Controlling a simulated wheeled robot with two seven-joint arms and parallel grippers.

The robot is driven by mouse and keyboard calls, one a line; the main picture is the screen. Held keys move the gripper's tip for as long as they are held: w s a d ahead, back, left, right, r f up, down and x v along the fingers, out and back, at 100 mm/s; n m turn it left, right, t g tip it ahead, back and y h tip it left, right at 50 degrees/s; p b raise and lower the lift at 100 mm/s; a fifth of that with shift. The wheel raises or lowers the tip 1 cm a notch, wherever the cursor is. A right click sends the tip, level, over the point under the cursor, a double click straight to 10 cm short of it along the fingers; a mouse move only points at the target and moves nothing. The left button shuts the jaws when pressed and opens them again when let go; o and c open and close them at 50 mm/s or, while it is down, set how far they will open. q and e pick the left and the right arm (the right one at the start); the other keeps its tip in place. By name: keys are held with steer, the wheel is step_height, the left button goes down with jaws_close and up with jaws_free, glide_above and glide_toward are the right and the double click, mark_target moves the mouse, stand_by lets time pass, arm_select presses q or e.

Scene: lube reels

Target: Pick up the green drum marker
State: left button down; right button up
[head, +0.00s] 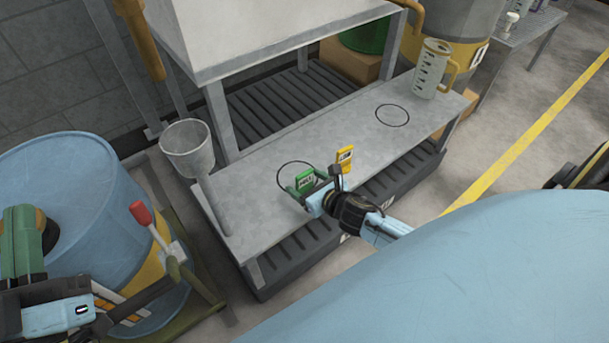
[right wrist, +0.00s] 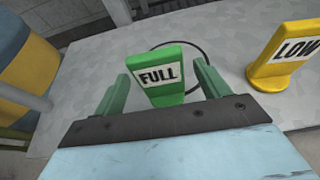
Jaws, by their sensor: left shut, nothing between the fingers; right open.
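The green drum marker, lettered FULL, stands on the grey bench in the head view (head: 305,179) and shows its face in the right wrist view (right wrist: 160,77). My right gripper (head: 302,186) is at the marker. In the right wrist view, its two green fingers (right wrist: 163,82) are open, one on each side of the marker, with gaps visible on both sides. How far the fingers reach past the marker is hard to tell. My left gripper (head: 24,243) is shut and empty, far left near the blue drum, well away from the marker.
A yellow marker lettered LOW (head: 345,158) stands close right of the green one. The bench (head: 262,214) bears two drawn black circles. A grey funnel (head: 188,150) is at its left end, a measuring jug (head: 430,70) at its right. A blue drum (head: 90,190) stands left.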

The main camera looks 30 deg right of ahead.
mark_target(306, 182)
arm_select(q)
steer(key=shift+s+a+r+t+h+b, duration=0.1)
steer(key=shift+s+r+t+h+b, duration=0.1)
steer(key=shift+s+r+t+b, duration=0.3)
steer(key=shift+s+a+r+t+h+b, duration=0.1)
steer(key=shift+s+r+t+h+b, duration=0.15)
steer(key=shift+r+t, duration=0.45)
arm_select(e)
steer(key=shift+x, duration=1.6)
arm_select(q)
steer(key=shift+f, duration=0.1)
arm_select(e)
steer(key=c, duration=1)
steer(key=shift+c, duration=0.2)
arm_select(q)
steer(key=shift+d, duration=0.1)
arm_select(e)
steer(key=shift+r, duration=0.15)
